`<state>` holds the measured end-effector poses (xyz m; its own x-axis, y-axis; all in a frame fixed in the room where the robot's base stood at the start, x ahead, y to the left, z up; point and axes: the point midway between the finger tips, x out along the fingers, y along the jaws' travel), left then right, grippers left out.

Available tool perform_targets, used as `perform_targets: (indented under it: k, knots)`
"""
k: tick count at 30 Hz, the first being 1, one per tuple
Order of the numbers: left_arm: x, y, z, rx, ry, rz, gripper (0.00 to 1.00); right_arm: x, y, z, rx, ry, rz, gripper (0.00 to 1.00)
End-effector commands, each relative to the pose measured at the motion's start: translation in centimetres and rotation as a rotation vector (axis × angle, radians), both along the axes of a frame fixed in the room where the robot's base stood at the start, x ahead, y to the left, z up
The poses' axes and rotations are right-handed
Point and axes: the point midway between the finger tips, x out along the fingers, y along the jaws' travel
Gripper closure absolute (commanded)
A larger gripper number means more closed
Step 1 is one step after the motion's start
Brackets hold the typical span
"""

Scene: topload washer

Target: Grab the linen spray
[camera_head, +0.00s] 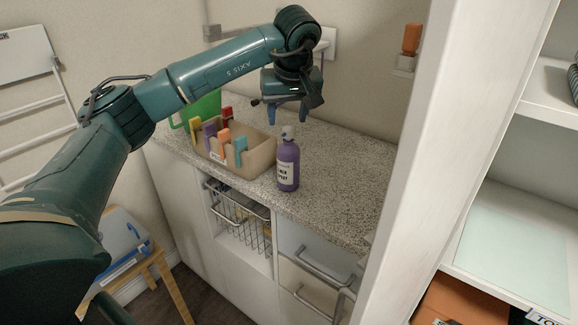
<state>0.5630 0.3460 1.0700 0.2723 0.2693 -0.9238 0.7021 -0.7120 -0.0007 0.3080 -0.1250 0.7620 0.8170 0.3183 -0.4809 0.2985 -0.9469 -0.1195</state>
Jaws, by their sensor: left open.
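The linen spray (288,164) is a purple bottle with a pale cap and a white label. It stands upright on the speckled countertop (335,190), near the front edge and right of a beige bin. My left gripper (287,116) is open and points down, with its blue fingertips just above and behind the bottle's cap in the picture. I see nothing between the fingers. They do not appear to touch the bottle. My right gripper is not in view.
The beige bin (250,161) holds several coloured items and stands close to the bottle's left. A green container (205,106) is behind it. A white upright panel (425,150) bounds the counter at right. A wire basket (240,225) is below. The counter right of the bottle is clear.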

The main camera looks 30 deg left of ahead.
Motion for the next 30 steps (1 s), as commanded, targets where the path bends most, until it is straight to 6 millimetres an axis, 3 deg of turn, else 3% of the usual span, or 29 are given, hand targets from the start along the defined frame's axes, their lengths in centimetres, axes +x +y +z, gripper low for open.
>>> perform_targets:
  k: [5,13,22,30]
  knots:
    - [0.3,0.2,-1.3,0.0,0.003,0.001,0.5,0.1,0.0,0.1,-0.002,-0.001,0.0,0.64]
    - [1.2,0.7,-4.9,-0.001,0.003,0.0,0.5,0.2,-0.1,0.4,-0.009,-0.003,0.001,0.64]
    - [1.4,0.9,-5.5,-0.001,0.001,0.0,0.5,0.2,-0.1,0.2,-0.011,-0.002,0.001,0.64]
    - [1.4,0.9,-5.5,-0.001,0.0,0.0,0.7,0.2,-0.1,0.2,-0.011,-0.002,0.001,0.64]
